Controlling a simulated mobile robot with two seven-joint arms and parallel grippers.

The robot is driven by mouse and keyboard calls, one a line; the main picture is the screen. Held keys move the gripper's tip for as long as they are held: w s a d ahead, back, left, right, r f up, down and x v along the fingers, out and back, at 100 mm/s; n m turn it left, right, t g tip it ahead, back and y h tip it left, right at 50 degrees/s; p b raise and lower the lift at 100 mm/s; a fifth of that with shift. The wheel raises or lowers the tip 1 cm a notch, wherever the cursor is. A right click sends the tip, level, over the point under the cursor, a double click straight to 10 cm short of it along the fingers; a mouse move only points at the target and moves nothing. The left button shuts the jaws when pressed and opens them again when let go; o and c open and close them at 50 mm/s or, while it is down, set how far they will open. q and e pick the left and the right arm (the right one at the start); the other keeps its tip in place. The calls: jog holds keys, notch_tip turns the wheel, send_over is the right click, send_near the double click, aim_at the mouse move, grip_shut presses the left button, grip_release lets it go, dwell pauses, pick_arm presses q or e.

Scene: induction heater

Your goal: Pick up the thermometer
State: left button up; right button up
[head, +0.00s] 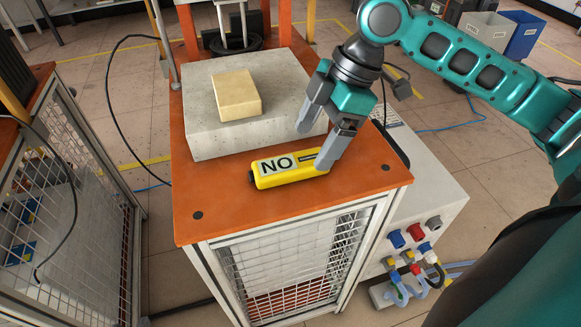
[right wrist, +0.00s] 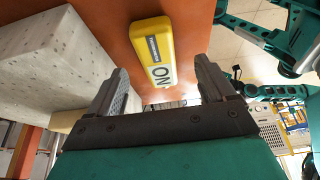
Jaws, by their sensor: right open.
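The thermometer appears to be the yellow box-shaped device (head: 290,170) with a white label reading "NO". It lies flat on the orange tabletop, in front of the grey block. My right gripper (head: 314,148) is open, fingers pointing down, at the right end of the device. One finger overlaps that end in the head view; I cannot tell whether they touch. In the right wrist view the device (right wrist: 153,50) shows beyond and between the two open fingertips (right wrist: 161,68), and nothing is held. My left gripper is not in view.
A grey concrete-like block (head: 212,138) with a tan block (head: 235,95) on it stands behind the device. The orange tabletop (head: 225,205) is clear at the front. A grey box (head: 436,207) with switches and plugs adjoins on the right. A black cable hangs at left.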

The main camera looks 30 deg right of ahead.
aim_at(299, 160)
jog(key=x, duration=0.3)
jog(key=b+x, duration=0.1)
jog(key=shift+w+a+f, duration=0.2)
jog(key=shift+w+a, duration=0.1)
jog(key=shift+a, duration=0.05)
jog(key=c, duration=1.2)
